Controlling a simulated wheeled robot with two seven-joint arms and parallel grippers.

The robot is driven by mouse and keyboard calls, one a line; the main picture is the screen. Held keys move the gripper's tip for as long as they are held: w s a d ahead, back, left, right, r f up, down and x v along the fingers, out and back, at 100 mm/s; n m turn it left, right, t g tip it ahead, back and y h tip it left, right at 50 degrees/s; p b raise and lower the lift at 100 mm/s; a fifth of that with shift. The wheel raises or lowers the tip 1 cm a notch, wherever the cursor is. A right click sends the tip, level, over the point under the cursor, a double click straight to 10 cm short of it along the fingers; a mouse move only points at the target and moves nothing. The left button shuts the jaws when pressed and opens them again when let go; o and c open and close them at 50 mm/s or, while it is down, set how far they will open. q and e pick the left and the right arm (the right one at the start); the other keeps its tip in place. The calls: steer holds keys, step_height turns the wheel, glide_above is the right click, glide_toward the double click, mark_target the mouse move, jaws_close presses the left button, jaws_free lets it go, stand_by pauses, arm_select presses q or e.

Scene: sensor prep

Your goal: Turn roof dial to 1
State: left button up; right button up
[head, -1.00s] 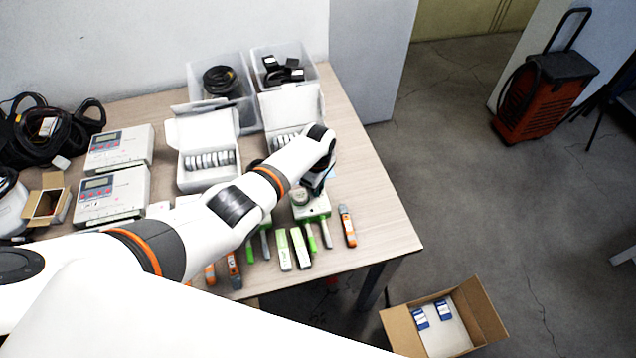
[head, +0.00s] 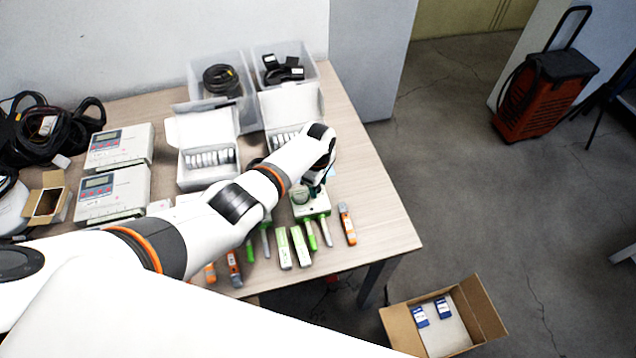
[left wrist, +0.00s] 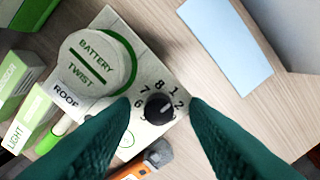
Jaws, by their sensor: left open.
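The roof unit is a white plate labelled ROOF (left wrist: 66,96) with a round BATTERY TWIST cap (left wrist: 92,66) and a black dial (left wrist: 159,108). Numbers ring the dial; 8, 1, 2, 7 and 6 are readable, others are hidden by the fingers. A pale mark on the knob points up and right, towards the 1 and 2 side; the exact number is unclear. My left gripper (left wrist: 161,101) is open, its green fingers on either side of the dial with gaps. In the head view the unit (head: 314,208) lies near the table's right side, partly under my wrist. My right gripper is not in view.
Green-and-white packs (head: 300,246) and an orange tool (head: 347,224) lie close to the unit. A light blue sheet (left wrist: 225,40) lies beside it. Open white boxes (head: 203,130) and clear bins (head: 222,98) stand behind. A cardboard box (head: 480,308) is on the floor.

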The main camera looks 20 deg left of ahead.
arm_select(q)
steer(key=shift+r, duration=0.1)
steer(key=shift+r, duration=0.35)
step_height(320, 180, up, 11)
steer(key=shift+p, duration=0.35)
